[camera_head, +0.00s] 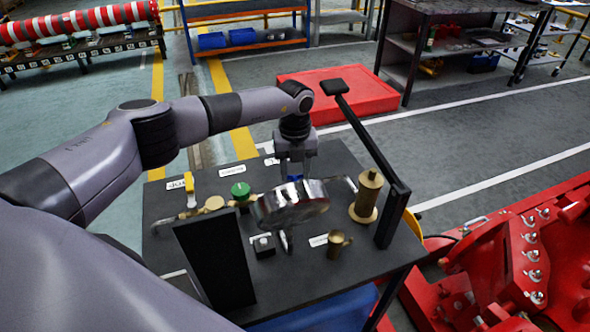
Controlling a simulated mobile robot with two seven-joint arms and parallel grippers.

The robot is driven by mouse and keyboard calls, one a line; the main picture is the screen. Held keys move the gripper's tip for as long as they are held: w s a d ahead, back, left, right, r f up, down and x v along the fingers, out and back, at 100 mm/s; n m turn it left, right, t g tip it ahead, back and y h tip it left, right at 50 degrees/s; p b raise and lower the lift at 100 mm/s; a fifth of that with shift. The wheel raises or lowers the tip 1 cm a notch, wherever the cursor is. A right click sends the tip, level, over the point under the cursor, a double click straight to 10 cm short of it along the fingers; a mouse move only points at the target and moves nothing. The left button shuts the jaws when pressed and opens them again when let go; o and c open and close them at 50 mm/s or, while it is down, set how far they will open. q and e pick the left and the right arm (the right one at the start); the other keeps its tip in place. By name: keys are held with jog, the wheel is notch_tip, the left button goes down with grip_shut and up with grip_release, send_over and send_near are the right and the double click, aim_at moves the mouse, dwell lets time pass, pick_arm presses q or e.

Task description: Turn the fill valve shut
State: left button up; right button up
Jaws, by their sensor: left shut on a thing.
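My left gripper (292,176) reaches down over the dark bench (330,284), behind a round chrome-rimmed part (290,207). It is shut on a small blue part (295,179), most likely a valve handle. The fingertips and the valve body below are largely hidden by the chrome part. To the left stand a valve with a green knob (240,190) and one with a yellow lever (189,183), both apart from the gripper. The labels are too small to read, so I cannot tell for sure which valve is the fill valve. My right gripper is not in view.
A brass cylinder (368,194) and a small brass cup (337,244) stand at the right of the bench. A black angled bar (364,135) rises beside them, and a black upright plate (216,262) stands at the front left. Red machinery (500,262) lies at right.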

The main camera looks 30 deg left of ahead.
pick_arm(q)
jog(key=m+b, duration=0.1)
jog(key=m, duration=0.3)
jog(key=shift+b, duration=0.3)
jog(key=m+b, duration=0.1)
jog(key=m, duration=0.3)
jog(key=m+b, duration=0.1)
jog(key=m, duration=0.3)
jog(key=shift+b, duration=0.4)
jog(key=shift+m+b, duration=0.4)
jog(key=shift+m, duration=1.3)
jog(key=o, duration=1.1)
jog(key=shift+c, duration=0.2)
